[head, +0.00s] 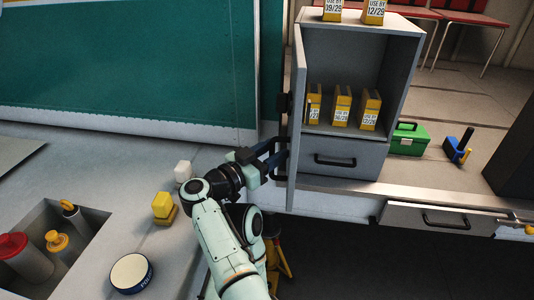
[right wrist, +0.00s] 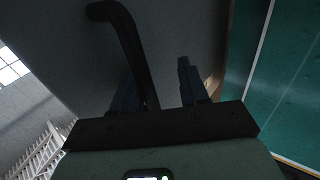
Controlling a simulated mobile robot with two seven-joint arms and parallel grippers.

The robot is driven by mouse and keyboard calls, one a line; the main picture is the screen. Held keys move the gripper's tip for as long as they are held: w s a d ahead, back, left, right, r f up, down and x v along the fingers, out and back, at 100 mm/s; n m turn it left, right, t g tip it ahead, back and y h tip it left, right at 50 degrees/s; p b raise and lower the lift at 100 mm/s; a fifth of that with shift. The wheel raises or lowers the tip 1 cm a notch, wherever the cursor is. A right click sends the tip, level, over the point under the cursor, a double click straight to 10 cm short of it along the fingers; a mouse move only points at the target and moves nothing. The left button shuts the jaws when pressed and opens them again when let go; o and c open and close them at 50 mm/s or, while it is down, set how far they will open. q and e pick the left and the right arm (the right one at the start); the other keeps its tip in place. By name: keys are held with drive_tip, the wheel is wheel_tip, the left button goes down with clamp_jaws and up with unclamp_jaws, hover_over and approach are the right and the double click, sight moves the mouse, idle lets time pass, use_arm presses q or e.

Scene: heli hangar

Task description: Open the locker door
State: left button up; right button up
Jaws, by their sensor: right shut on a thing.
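The grey locker (head: 401,85) stands on the counter at the upper middle of the head view. Its door (head: 298,120) is swung wide open on the left side and shows nearly edge-on, so the inside is exposed. My right gripper (head: 277,158) is at the door's outer face, to its left, shut on the dark door handle. In the right wrist view the handle (right wrist: 125,38) rises as a bent dark bar from between the fingers of my right gripper (right wrist: 160,90), in front of the grey door face. My left gripper is not in view.
Several yellow boxes (head: 342,104) stand inside the locker, above a closed drawer (head: 345,160). A green toolbox (head: 408,138) stands to its right. On the near left counter are a yellow block (head: 163,207), a white block (head: 182,172), a round tin (head: 131,272) and a recessed bin with bottles.

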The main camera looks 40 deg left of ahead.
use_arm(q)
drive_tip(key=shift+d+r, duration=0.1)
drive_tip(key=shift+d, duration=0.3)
use_arm(e)
drive_tip(key=shift+n+g+y, duration=0.3)
drive_tip(key=shift+n+y, duration=0.2)
drive_tip(key=s+a, duration=0.1)
drive_tip(key=s, duration=0.1)
drive_tip(key=s+a+f, duration=0.1)
drive_tip(key=s+a, duration=0.1)
drive_tip(key=shift+s+f, duration=0.1)
drive_tip(key=shift+f, duration=0.05)
drive_tip(key=s+m+h+b, duration=0.1)
drive_tip(key=s+b, duration=0.1)
drive_tip(key=s, duration=0.6)
drive_tip(key=shift+s+d+r, duration=0.3)
drive_tip(key=shift+s+d, duration=0.05)
drive_tip(key=shift+d, duration=0.05)
drive_tip(key=shift+s, duration=0.25)
clamp_jaws()
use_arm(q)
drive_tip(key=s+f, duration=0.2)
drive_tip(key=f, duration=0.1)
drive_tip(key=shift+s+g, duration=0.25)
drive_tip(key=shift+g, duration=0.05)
use_arm(e)
drive_tip(key=shift+w, duration=0.1)
